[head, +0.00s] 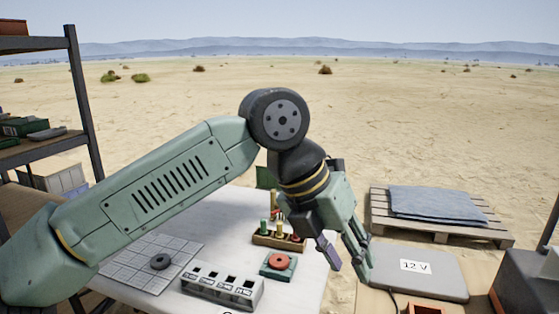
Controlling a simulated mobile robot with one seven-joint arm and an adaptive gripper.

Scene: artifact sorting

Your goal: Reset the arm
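My arm is green and reaches across the view from the lower left to a dark round joint at the top middle. It bends down there to my gripper (349,267), which points down and to the right. Its two fingers stand apart, with nothing seen between them. It hangs over the right edge of the white table (225,208), close to the grey case marked "12 V" (440,272). I cannot tell its exact height above them.
A wooden holder with coloured pegs (279,239), a green block with a red ring (278,264), a white slotted box (222,288) and a tiled mat with a dark ring (150,262) occupy the table. A shelf (82,95) stands left, a pallet (440,230) behind right.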

